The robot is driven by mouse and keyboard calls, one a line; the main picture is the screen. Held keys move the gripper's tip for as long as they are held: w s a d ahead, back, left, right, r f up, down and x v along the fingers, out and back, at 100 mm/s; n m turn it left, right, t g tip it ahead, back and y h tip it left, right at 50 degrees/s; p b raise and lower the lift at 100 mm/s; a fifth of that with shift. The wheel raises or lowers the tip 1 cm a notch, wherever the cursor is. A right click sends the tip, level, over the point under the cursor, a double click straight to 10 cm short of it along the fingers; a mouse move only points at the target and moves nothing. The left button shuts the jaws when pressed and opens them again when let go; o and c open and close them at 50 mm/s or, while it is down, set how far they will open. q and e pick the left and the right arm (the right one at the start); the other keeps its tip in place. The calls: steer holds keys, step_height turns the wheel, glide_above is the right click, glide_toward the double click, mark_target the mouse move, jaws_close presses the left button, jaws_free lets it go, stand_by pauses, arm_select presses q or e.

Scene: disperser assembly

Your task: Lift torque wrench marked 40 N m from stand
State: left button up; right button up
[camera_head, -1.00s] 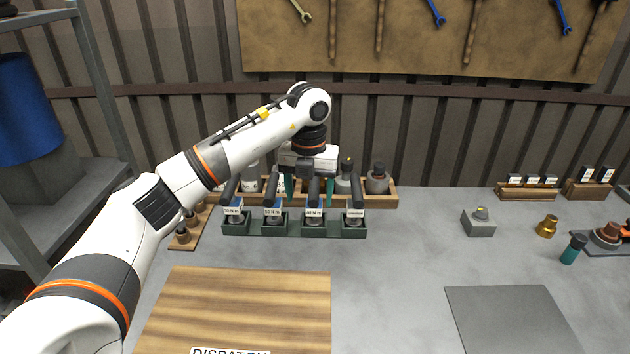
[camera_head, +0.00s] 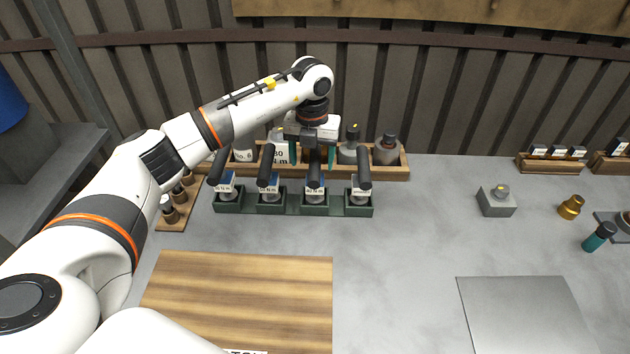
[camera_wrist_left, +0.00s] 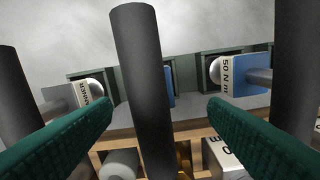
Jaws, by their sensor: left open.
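A green stand (camera_head: 294,209) holds a row of several torque wrenches upright, dark handles up. The third from the left (camera_head: 315,170) has a small label that looks like 40 N m, hard to read. My left gripper (camera_head: 312,156) is open above the stand, at that wrench's handle. In the left wrist view the handle (camera_wrist_left: 138,70) rises between the open green fingers (camera_wrist_left: 160,112), with a gap on each side; its label is hidden. The neighbouring wrench (camera_wrist_left: 242,76) there reads 50 N m. My right gripper is not in view.
Neighbouring handles (camera_head: 267,165) (camera_head: 364,168) stand close on both sides. A wooden board (camera_head: 240,300) lies in front, a grey plate (camera_head: 525,310) at right. The grey table (camera_head: 420,240) between is clear.

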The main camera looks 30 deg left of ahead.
arm_select(q)
steer(key=shift+d+f, duration=0.15)
steer(key=shift+f, duration=0.25)
steer(key=f, duration=0.1)
steer(key=f+p, duration=0.1)
steer(key=f, duration=0.1)
steer(key=shift+s+d+f+p, duration=0.1)
steer(key=shift+d+f+p, duration=0.15)
steer(key=shift+p, duration=0.15)
steer(key=shift+f, duration=0.45)
steer(key=c, duration=1.3)
steer(key=shift+r, duration=0.1)
steer(key=shift+c, duration=0.7)
